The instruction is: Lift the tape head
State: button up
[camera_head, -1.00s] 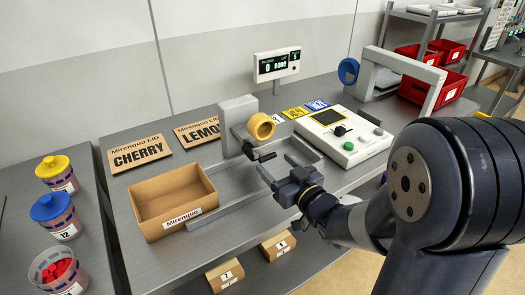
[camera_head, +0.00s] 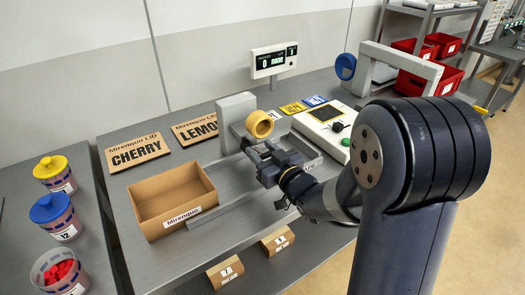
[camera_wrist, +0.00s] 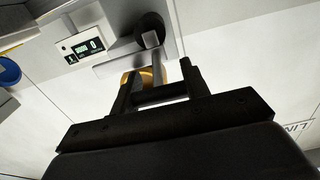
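The tape head is a grey upright block (camera_head: 234,112) with a yellow tape roll (camera_head: 260,124) on it, standing on the bench. Its short black handle, low in front of the roll, is mostly hidden by my gripper in the head view. My gripper (camera_head: 258,147) is at the handle, just below the roll, with its fingers apart. In the wrist view my gripper (camera_wrist: 157,82) shows two spread fingers with a dark bar (camera_wrist: 160,93), apparently the handle, between them. The yellow roll (camera_wrist: 145,76) shows behind. Whether the fingers touch the bar is unclear.
An open cardboard box (camera_head: 172,200) stands left of the rail. A white control panel (camera_head: 328,128) is on the right, near a grey arch (camera_head: 405,63). A display (camera_head: 274,61) stands behind. CHERRY (camera_head: 136,152) and LEMON (camera_head: 196,129) signs lie at the back left.

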aim_at(262, 133)
jog(key=c, duration=0.8)
jog(key=shift+r+p, duration=0.8)
jog(key=shift+r, duration=2)
jog(key=shift+c, duration=0.3)
jog(key=o, duration=1.1)
jog(key=shift+r, duration=0.1)
jog(key=o, duration=0.3)
jog(key=shift+f, duration=0.2)
jog(key=b+v, duration=0.1)
jog(key=v, duration=1)
